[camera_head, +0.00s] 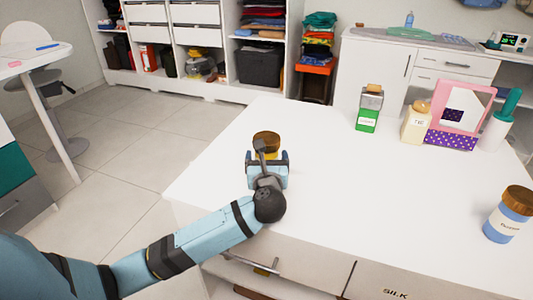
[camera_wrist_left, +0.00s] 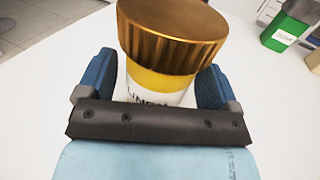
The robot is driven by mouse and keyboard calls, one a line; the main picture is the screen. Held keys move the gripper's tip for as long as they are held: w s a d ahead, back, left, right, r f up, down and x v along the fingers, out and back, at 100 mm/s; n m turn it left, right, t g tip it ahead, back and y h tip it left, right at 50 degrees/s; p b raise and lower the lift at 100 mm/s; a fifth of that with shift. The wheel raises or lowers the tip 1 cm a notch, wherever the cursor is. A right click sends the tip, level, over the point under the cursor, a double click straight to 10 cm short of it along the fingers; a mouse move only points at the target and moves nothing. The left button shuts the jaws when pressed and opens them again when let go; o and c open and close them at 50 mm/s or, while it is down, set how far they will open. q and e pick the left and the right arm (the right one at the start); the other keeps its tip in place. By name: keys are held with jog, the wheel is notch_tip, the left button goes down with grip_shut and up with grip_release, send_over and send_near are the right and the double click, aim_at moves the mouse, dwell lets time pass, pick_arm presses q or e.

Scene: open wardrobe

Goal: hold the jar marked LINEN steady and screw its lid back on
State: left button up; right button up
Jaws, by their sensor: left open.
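A yellow jar (camera_wrist_left: 158,84) with a white label, partly readable as "INEN", stands upright in the left wrist view. A ribbed gold-brown lid (camera_wrist_left: 172,35) sits on top of it; I cannot tell how tightly. In the head view the same lid (camera_head: 266,138) shows just beyond my left gripper (camera_head: 267,159), which hides most of the jar. My left gripper is open, its two blue fingers on either side of the jar's body. Whether they touch it I cannot tell. My right gripper is in neither view.
The white table top (camera_head: 350,190) is mostly clear. A blue jar with a brown lid (camera_head: 508,216) stands at the right. A green-bottomed container (camera_head: 367,120), a cream bottle (camera_head: 415,125), a pink frame (camera_head: 462,100) and a white bottle with green top (camera_head: 496,130) stand at the back.

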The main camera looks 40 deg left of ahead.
pick_arm(q)
jog(key=p+v, duration=0.1)
jog(key=v, duration=0.8)
jog(key=shift+s+d+r, duration=0.1)
jog(key=shift+s+d, duration=0.15)
jog(key=shift+s, duration=0.15)
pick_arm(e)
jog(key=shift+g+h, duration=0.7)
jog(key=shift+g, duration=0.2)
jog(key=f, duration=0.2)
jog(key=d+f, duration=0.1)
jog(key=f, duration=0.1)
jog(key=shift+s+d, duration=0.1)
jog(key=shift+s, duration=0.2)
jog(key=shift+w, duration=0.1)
